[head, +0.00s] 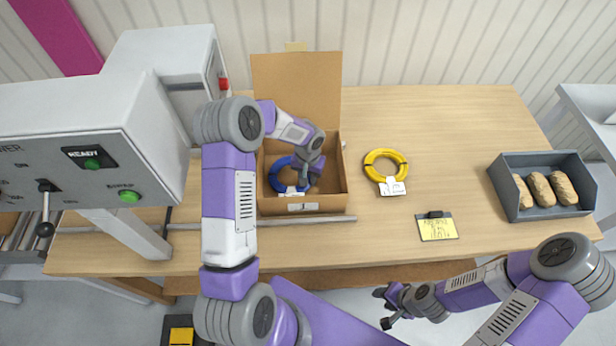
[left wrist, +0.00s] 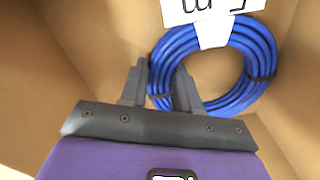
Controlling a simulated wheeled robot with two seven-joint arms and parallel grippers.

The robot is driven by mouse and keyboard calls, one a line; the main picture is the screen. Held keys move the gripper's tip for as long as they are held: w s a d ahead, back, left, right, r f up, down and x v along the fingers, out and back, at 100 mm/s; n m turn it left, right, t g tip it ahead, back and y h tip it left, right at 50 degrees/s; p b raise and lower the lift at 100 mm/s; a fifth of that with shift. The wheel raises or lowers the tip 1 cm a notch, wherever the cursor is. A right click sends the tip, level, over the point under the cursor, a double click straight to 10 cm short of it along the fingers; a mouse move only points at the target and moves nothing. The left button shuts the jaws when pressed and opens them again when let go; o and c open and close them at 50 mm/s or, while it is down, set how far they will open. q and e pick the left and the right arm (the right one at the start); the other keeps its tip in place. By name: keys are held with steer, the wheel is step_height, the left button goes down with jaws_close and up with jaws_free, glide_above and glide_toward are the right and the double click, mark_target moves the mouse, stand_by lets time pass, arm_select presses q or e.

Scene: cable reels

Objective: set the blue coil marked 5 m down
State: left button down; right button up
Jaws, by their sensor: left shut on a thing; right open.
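The blue coil (head: 284,176) is inside the open cardboard box (head: 302,208) on the table, with a white tag on its near side. In the left wrist view the blue coil (left wrist: 262,60) shows a white tag (left wrist: 212,10) upside down, partly cut off. My left gripper (head: 306,176) reaches into the box. Its two fingers (left wrist: 160,92) are shut on the coil's near side, one on each side of the ring. I cannot tell whether the coil touches the box floor. My right gripper (head: 382,308) is open and empty, off the table's front edge.
A yellow coil (head: 371,167) with a white tag lies right of the box. A clipboard with a yellow note (head: 437,229) and a grey tray (head: 513,208) of wrapped rolls stand further right. A grey machine (head: 100,150) stands left. A rod (head: 330,221) lies before the box.

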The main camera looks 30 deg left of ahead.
arm_select(q)
steer(key=shift+f, duration=0.1)
steer(key=c, duration=0.8)
jaws_free()
step_height(320, 180, up, 12)
steer(key=shift+p, duration=0.4)
